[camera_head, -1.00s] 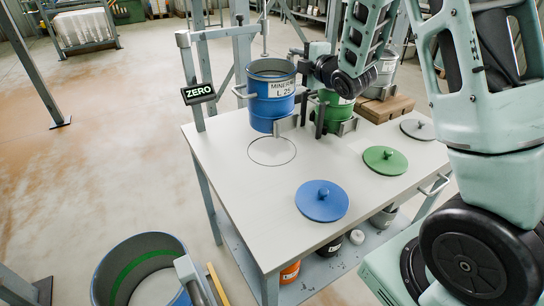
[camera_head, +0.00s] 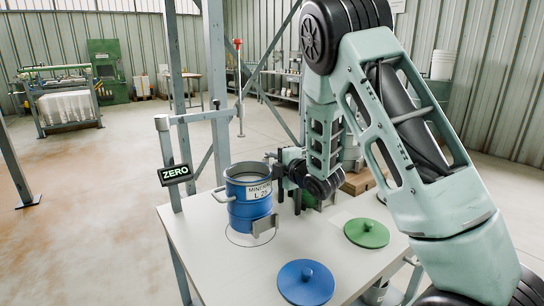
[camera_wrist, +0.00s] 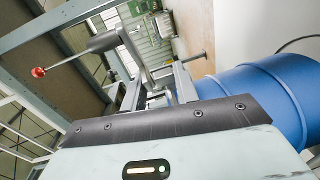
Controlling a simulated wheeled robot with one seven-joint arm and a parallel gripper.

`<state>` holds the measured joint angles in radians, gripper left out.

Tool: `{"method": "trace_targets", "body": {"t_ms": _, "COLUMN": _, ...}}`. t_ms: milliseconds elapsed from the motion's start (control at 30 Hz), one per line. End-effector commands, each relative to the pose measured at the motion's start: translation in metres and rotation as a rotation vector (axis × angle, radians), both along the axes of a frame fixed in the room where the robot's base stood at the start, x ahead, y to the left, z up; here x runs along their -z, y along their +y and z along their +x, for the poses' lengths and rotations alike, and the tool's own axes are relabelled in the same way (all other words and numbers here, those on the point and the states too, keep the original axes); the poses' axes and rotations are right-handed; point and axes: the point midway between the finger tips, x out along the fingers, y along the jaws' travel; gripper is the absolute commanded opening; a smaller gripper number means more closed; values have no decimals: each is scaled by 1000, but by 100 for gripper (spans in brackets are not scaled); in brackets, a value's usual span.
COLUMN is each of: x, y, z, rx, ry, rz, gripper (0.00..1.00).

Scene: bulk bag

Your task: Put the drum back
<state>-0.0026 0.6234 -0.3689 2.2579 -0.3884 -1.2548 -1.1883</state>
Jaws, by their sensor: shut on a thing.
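The blue drum (camera_head: 248,205), upright and labelled MINERAL L 25, is over the drawn circle (camera_head: 232,240) on the white table (camera_head: 200,262). The circle's front edge shows just below the drum's base. I cannot tell whether the drum touches the tabletop. My gripper (camera_head: 286,190) is at the drum's right side and shut on it; the exact grip is partly hidden by my arm. The wrist view shows the drum's blue side (camera_wrist: 265,95) close beside the dark gripper bar. A wire handle (camera_head: 220,194) sticks out at the drum's left.
A blue lid (camera_head: 306,282) and a green lid (camera_head: 367,233) lie on the table. A green drum (camera_head: 312,201) is mostly hidden behind my arm, near a wooden block (camera_head: 357,182). A ZERO display (camera_head: 175,174) hangs on the frame at the table's left corner.

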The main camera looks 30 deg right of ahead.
Motion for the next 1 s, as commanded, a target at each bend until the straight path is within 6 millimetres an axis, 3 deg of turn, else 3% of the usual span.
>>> {"method": "trace_targets", "body": {"t_ms": 233, "x": 23, "y": 0, "z": 1, "rx": 0, "ry": -9, "rz": 3, "gripper": 0}}
{"method": "trace_targets", "body": {"t_ms": 667, "x": 28, "y": 0, "z": 1, "rx": -1, "ry": -12, "rz": 4, "gripper": 0}}
{"method": "trace_targets", "body": {"t_ms": 700, "x": 32, "y": 0, "z": 0, "rx": -1, "ry": 1, "rz": -1, "gripper": 35}}
{"method": "trace_targets", "body": {"t_ms": 767, "x": 32, "y": 0, "z": 0, "rx": -1, "ry": 1, "rz": -1, "gripper": 51}}
{"method": "trace_targets", "body": {"t_ms": 1000, "x": 32, "y": 0, "z": 0, "rx": -1, "ry": 1, "rz": -1, "gripper": 51}}
